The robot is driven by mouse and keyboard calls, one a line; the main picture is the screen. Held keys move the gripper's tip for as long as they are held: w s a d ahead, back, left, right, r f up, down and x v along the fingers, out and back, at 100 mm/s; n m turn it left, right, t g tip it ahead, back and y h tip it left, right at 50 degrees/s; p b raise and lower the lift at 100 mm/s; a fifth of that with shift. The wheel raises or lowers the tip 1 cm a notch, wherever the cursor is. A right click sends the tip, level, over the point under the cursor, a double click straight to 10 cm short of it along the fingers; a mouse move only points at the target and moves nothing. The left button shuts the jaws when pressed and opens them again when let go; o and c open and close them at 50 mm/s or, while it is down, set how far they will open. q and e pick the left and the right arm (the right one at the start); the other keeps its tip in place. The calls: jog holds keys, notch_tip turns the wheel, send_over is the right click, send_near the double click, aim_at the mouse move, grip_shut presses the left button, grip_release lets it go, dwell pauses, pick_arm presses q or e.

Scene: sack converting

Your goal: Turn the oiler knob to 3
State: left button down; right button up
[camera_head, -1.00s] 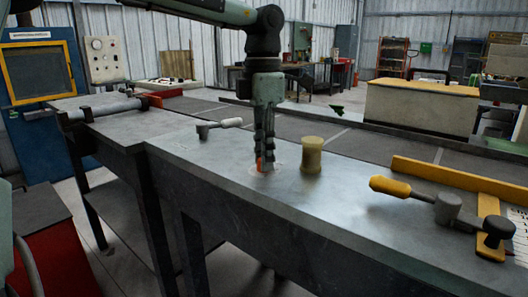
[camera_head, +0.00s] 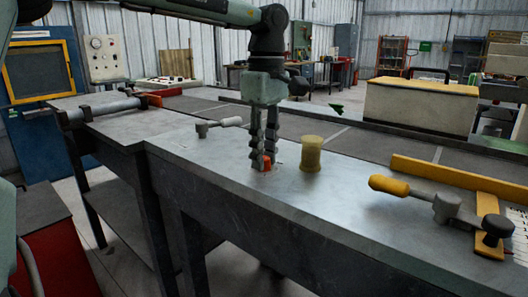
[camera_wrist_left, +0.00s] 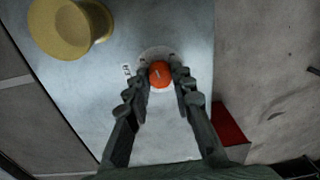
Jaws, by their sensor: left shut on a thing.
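The oiler knob is a small orange round knob (camera_wrist_left: 160,74) on a pale round dial plate (camera_wrist_left: 158,54) set in the bench top. In the left wrist view the knob lies between the fingertips, with a pale pointer mark on its top. The small marks on the dial are too small to read. In the head view the knob (camera_head: 266,162) shows low between the fingers. My left gripper (camera_head: 262,164) points straight down and is shut on the knob; it also shows in the left wrist view (camera_wrist_left: 160,78). My right gripper is not in view.
A yellowish cylinder (camera_head: 311,154) stands on the bench (camera_head: 225,168) close to the right of the knob. A white-handled lever clamp (camera_head: 218,125) lies to the left behind. A yellow-handled clamp (camera_head: 405,189) and yellow bars (camera_head: 440,174) are at the right. The bench's front middle is clear.

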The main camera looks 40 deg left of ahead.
aim_at(266, 158)
pick_arm(q)
jog(key=m, duration=0.5)
jog(key=shift+m, duration=0.3)
jog(key=m, duration=0.5)
jog(key=shift+m, duration=0.7)
jog(key=c, duration=1.3)
grip_release()
jog(key=shift+r, duration=0.3)
notch_tip(266, 158, up, 12)
jog(key=shift+d+f, duration=0.2)
jog(key=shift+f, duration=0.05)
